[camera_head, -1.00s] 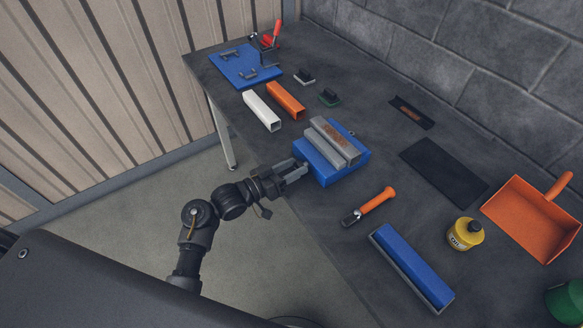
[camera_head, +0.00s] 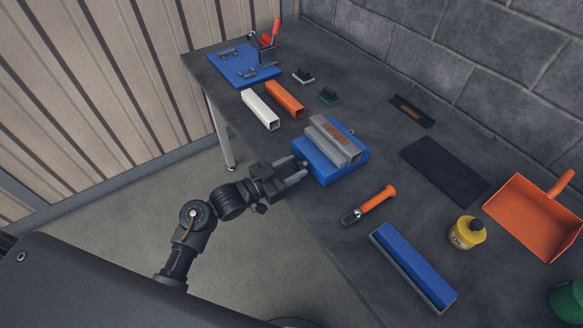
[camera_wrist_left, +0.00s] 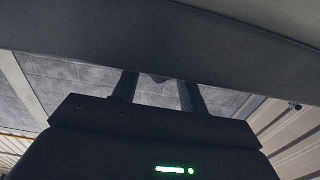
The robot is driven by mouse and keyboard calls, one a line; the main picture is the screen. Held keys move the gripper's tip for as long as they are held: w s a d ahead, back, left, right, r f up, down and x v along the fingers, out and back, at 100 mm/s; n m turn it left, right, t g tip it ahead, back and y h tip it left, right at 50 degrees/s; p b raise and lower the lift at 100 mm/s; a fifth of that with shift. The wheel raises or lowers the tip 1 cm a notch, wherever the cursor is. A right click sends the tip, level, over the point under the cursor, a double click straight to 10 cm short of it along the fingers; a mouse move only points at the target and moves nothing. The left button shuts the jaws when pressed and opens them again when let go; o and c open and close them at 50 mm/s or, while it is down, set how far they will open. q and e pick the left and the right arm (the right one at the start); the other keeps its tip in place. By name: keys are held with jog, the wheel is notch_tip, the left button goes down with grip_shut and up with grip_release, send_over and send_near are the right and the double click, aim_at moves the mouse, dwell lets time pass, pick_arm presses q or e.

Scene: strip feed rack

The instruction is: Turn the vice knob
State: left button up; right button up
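The vice, a blue base (camera_head: 315,165) with grey jaws (camera_head: 335,138), sits near the table's front edge in the head view. A brownish patch shows between its jaws. My left gripper (camera_head: 301,170) is at the vice's near-left side, with its two fingers apart and pointing at it. A small part that may be the knob shows at the fingertips, mostly hidden; I cannot tell whether the fingers touch it. My right gripper is in neither view.
An orange-handled tool (camera_head: 370,205), a blue block in a grey holder (camera_head: 412,265) and a yellow bottle (camera_head: 466,233) lie to the right. White (camera_head: 260,109) and orange (camera_head: 285,98) tubes lie behind left. An orange dustpan (camera_head: 535,215) is far right.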

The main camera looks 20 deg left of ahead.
pick_arm(q)
jog(key=o, duration=0.4)
jog(key=shift+c, duration=0.2)
jog(key=b+v, duration=0.2)
jog(key=v, duration=0.8)
jog(key=shift+s+a, duration=0.25)
jog(key=shift+s, duration=0.05)
